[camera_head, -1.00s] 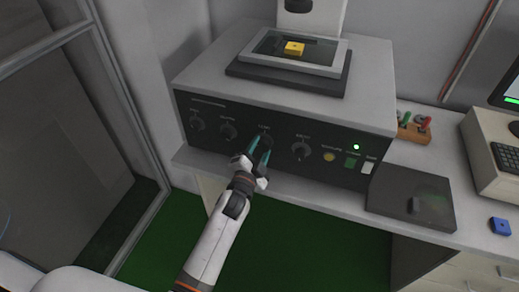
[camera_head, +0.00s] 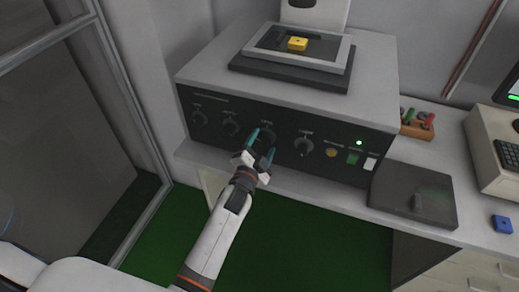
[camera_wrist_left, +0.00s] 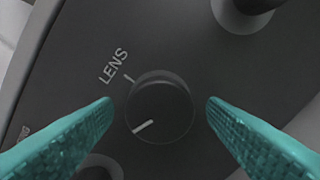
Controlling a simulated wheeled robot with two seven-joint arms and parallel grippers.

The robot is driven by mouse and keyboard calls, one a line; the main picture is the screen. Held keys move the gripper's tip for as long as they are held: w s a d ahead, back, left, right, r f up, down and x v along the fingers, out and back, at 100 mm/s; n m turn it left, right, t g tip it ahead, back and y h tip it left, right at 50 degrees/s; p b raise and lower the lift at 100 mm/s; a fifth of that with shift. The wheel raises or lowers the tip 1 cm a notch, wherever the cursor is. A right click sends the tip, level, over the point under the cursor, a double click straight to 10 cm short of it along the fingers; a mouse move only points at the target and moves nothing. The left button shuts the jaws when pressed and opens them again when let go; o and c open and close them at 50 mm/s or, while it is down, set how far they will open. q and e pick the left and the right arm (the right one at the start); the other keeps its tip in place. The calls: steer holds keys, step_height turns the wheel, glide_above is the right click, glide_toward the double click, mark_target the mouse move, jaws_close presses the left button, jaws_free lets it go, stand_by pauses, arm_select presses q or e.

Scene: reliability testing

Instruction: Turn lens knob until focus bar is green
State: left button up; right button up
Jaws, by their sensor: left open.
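The lens knob (camera_head: 270,136) is a dark round knob on the black front panel of the machine. In the left wrist view, the lens knob (camera_wrist_left: 160,108) sits between the fingers under the word LENS, its white mark pointing to the lower left. My left gripper (camera_head: 261,146) is open, its teal fingertips in front of the knob, with a gap on each side in the wrist view. A green bar (camera_head: 513,97) shows on the monitor at the right edge; the screen is partly cut off. My right gripper is not in view.
Other knobs (camera_head: 304,146) flank the lens knob, with buttons and a lit green lamp (camera_head: 359,143) further right. A yellow block (camera_head: 297,44) lies on the stage on top.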

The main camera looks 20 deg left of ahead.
arm_select(q)
steer(key=s+b, duration=0.1)
steer(key=s, duration=1.1)
steer(key=shift+a+b, duration=0.2)
steer(key=shift+b, duration=0.15)
stand_by(1.0)
steer(key=s+d+f+n+g, duration=0.15)
steer(key=s+f+g, duration=0.25)
steer(key=f, duration=1.1)
steer(key=s+f+n+g, duration=0.2)
steer(key=s+f+g, duration=0.25)
steer(key=f, duration=0.95)
steer(key=s+a+f+n+g, duration=0.1)
steer(key=s+a+f+g, duration=0.1)
steer(key=s+f, duration=0.5)
steer(key=s+a+f+n+g, duration=0.2)
steer(key=s+f, duration=0.4)
steer(key=s, duration=0.7)
steer(key=s+a+f+n+g, duration=0.2)
steer(key=s+a+f+g, duration=0.1)
steer(key=s+f, duration=0.4)
steer(key=s+g, duration=0.1)
steer(key=s, duration=0.2)
steer(key=shift+a+f+y, duration=0.25)
steer(key=shift+f+y, duration=0.05)
steer(key=shift+g, duration=0.25)
